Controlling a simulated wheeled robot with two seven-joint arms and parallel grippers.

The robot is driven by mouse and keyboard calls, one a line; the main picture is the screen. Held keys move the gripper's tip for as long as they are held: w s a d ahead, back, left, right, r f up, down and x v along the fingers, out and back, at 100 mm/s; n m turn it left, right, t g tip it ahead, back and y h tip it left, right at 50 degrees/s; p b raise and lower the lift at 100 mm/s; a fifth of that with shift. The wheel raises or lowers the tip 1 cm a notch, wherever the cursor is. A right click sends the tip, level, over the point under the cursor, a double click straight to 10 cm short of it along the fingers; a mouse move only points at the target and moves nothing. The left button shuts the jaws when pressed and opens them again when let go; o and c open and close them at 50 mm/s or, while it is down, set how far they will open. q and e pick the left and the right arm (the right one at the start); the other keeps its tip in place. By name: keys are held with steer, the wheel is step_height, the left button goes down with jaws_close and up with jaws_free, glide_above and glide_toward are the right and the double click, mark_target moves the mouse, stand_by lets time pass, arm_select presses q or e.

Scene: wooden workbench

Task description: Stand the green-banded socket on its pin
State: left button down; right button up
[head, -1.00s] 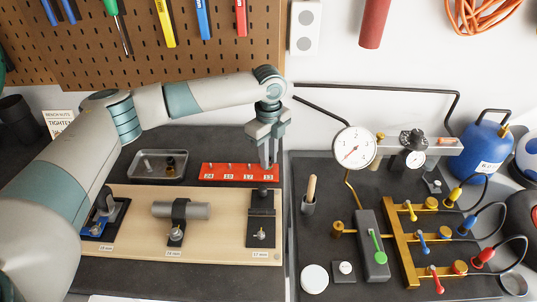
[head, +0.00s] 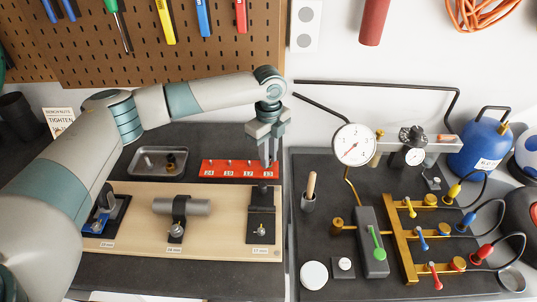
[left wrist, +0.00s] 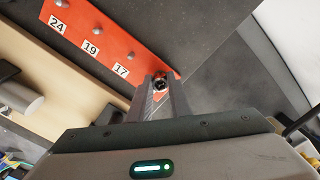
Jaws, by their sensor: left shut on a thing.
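My left gripper (head: 267,160) is shut at the right end of the red pin rail (head: 240,169), by the label 13. In the left wrist view its fingers (left wrist: 160,98) are closed on a small dark metal socket (left wrist: 159,83), whose round end shows between the fingertips. No green band can be made out on it. The red rail (left wrist: 100,38) shows behind it with labels 24, 19 and 17; the fingers cover the area around 13. I cannot tell whether the socket is around its pin or above it. My right gripper is not in view.
A metal tray (head: 145,172) with small parts lies left of the rail. In front is a wooden board (head: 140,232) with clamps and a grey cylinder (head: 193,206). A gauge (head: 354,145) and brass manifold (head: 400,240) stand to the right.

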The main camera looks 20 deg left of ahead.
arm_select(q)
steer(key=c, duration=1.6)
jaws_free()
steer(key=shift+o, duration=0.2)
steer(key=shift+r, duration=0.1)
steer(key=shift+r+b, duration=0.3)
steer(key=shift+r, duration=0.35)
step_height(320, 180, up, 16)
steer(key=b, duration=0.4)
steer(key=shift+f, duration=0.2)
